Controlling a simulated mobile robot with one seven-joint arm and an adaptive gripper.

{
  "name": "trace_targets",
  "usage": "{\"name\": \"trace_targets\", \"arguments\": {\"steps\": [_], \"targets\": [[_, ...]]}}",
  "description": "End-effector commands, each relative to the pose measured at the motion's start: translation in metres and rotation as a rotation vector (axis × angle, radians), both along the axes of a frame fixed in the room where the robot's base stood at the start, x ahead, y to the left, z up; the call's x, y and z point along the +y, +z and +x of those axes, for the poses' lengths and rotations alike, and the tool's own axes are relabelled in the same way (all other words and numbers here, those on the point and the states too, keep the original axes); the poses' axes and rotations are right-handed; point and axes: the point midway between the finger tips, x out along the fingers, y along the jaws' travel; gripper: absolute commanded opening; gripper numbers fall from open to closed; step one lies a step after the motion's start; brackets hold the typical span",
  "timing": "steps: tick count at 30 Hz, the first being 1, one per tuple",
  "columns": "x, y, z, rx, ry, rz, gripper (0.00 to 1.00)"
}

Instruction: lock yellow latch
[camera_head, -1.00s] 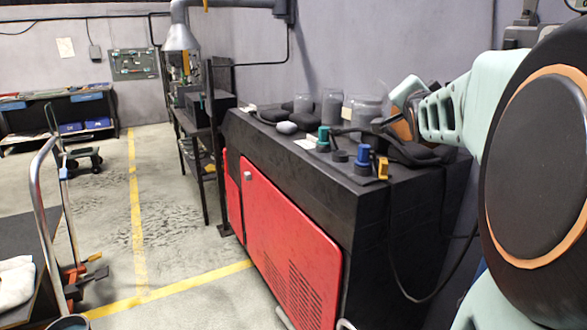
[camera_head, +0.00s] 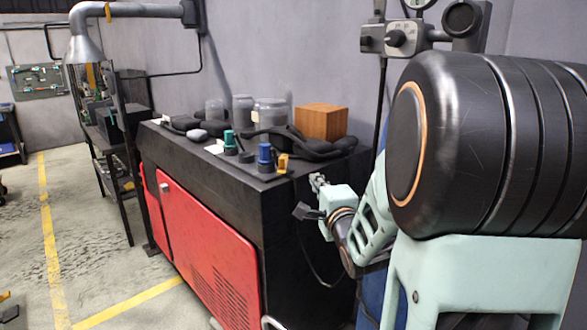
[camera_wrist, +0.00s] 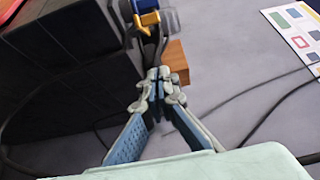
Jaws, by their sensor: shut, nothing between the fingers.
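The yellow latch (camera_head: 283,163) sits at the right front corner of the black bench top, beside a blue knob (camera_head: 265,154). In the wrist view the yellow latch (camera_wrist: 149,18) is near the top edge, just beyond my fingertips, with blue parts next to it. My gripper (camera_head: 316,181) is off the right end of the bench, to the right of the latch and slightly lower, apart from it. In the wrist view my gripper (camera_wrist: 160,77) has its fingertips together with nothing between them. The latch's exact position is too small and blurred to tell.
The black bench (camera_head: 262,192) has red doors (camera_head: 205,240). On its top are a teal knob (camera_head: 229,141), glass jars (camera_head: 270,112), dark curved parts and a wooden box (camera_head: 325,121) at the back. A cable hangs by the bench's right end.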

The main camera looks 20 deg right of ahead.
Motion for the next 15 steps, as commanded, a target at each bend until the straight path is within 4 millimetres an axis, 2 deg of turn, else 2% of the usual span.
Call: {"name": "trace_targets", "arguments": {"steps": [8, 11, 15], "targets": [[-0.001, 0.000, 0.003, 0.001, -0.001, -0.002, 0.00], [-0.002, 0.000, 0.011, 0.002, -0.001, -0.001, 0.00], [-0.006, 0.000, 0.031, 0.002, 0.000, -0.001, 0.00]]}}
